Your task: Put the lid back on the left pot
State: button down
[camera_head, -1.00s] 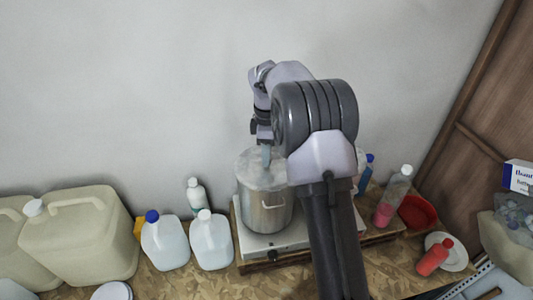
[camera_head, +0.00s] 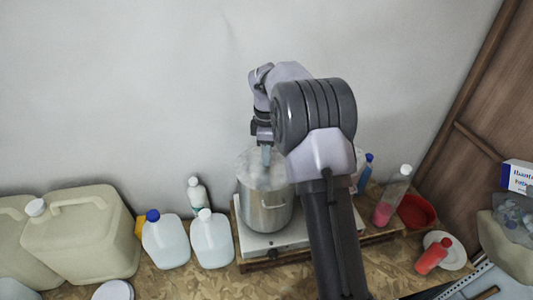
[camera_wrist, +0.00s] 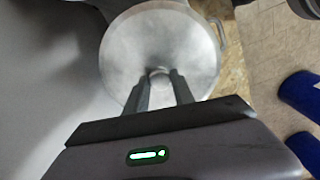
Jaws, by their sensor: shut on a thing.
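The left pot (camera_head: 266,214) is a steel pot with a side handle, standing on the white hotplate. Its round grey metal lid (camera_head: 255,172) is at the top of the pot, over the opening; I cannot tell whether it rests fully on the rim. My gripper (camera_head: 266,158) points down at the lid's middle. In the wrist view the lid (camera_wrist: 125,50) fills the upper middle, and my gripper (camera_wrist: 158,82) is shut on its small knob (camera_wrist: 158,71). A pot handle (camera_wrist: 222,34) shows beside the lid's edge. My arm hides the area right of the pot.
The white hotplate (camera_head: 262,243) sits on a wooden board. Two white jugs (camera_head: 165,243) and large beige canisters (camera_head: 85,240) stand left. A pink-filled bottle (camera_head: 391,198), red bowl (camera_head: 416,211) and red bottle (camera_head: 433,257) are right. The wall is close behind.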

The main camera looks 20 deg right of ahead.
jog(key=c, duration=0.5)
grip_release()
notch_tip(320, 180, up, 3)
jog(key=p, duration=0.2)
jog(key=shift+f+p, duration=0.1)
jog(key=shift+p, duration=0.3)
jog(key=shift+r, duration=2.1)
